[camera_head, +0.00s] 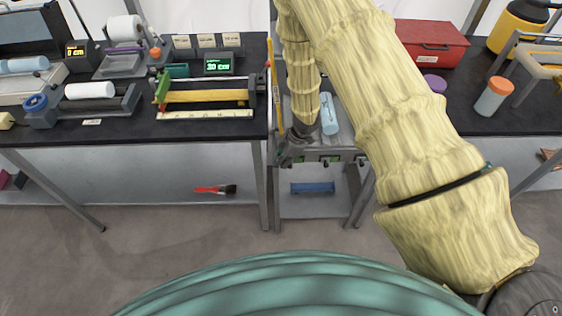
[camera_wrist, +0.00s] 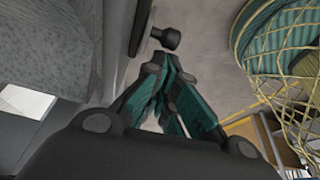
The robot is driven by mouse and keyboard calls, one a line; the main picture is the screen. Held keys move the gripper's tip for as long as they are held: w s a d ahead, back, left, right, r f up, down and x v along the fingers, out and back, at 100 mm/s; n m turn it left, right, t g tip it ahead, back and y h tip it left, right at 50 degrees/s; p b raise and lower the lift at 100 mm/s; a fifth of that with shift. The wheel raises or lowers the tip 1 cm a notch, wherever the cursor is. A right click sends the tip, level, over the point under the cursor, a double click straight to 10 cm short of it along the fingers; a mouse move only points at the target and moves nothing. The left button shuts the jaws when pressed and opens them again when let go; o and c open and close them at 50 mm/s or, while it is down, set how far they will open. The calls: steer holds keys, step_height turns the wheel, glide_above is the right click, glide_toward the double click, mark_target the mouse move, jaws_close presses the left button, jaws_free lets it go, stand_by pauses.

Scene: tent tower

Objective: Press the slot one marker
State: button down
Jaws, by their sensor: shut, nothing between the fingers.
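My gripper (camera_head: 288,157) is at the left end of the grey front panel of the narrow middle stand, pointing down along it. In the wrist view my gripper (camera_wrist: 156,66) has its teal-sided fingers together at the tips, with nothing between them. A black round knob (camera_wrist: 166,38) on a short stem juts from the panel just beyond the fingertips; a small gap seems to separate them. In the head view small dark markers (camera_head: 325,161) with green bits line the panel's front. I cannot tell which is slot one; my gripper hides the left end.
A light blue cylinder (camera_head: 328,115) lies on the middle stand, beside my arm. A blue block (camera_head: 312,188) is on its lower shelf. Black-topped benches stand on both sides, the left one with a yellow roller device (camera_head: 205,96), the right one with a red toolbox (camera_head: 431,40).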

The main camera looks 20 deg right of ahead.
steer(key=d, duration=0.2)
steer(key=s+d, duration=0.1)
steer(key=d, duration=0.1)
steer(key=shift+s, duration=0.1)
steer(key=shift+a, duration=0.1)
step_height(320, 180, up, 19)
steer(key=b, duration=0.2)
glide_above(290, 166)
steer(key=d, duration=0.4)
steer(key=shift+s+a+r, duration=0.15)
steer(key=shift+s+r, duration=0.05)
steer(key=shift+s, duration=0.1)
stand_by(0.4)
stand_by(0.4)
